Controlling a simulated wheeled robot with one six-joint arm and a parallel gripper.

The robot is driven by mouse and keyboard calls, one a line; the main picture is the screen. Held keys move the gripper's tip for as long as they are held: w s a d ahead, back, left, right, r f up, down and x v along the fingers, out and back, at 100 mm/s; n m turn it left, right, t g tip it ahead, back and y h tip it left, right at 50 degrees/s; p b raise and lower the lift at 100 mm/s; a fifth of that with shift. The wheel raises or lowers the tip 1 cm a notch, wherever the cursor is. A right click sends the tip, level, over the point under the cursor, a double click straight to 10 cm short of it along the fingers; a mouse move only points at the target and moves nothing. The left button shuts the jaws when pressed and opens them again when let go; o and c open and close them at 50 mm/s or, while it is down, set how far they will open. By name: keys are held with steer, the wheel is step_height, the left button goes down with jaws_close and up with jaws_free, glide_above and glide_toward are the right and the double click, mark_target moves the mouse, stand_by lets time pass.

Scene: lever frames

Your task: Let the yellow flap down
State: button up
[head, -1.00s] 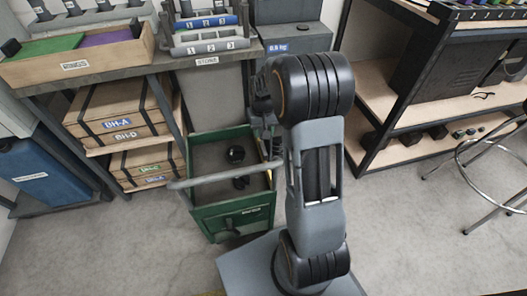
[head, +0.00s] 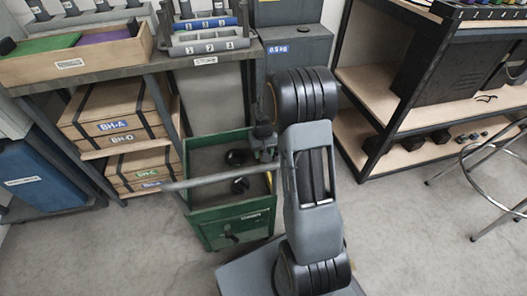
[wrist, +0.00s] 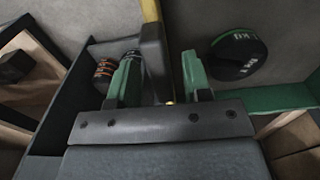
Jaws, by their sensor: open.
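A narrow yellow strip (wrist: 150,10) shows at the top of the wrist view, above a dark upright piece (wrist: 154,60). It may be the edge of the yellow flap, but I cannot tell. The dark piece stands between the two green fingertips of my gripper (wrist: 160,77). The gripper is open, with a gap visible beside the right finger. I cannot tell whether the left finger touches the piece. In the head view I cannot make out a yellow flap; my arm covers part of the area beside the green box (head: 232,222), and my fingertips are not clear there.
The green box holds black round things (head: 236,157), and a grey bar (head: 205,181) crosses above it. A workbench (head: 100,77) with wooden cases (head: 112,113) stands left. A shelf unit (head: 385,92) and a stool (head: 497,190) stand right. The floor in front is clear.

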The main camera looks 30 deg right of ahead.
steer(key=shift+c, duration=0.3)
jaws_close()
steer(key=shift+d, duration=0.1)
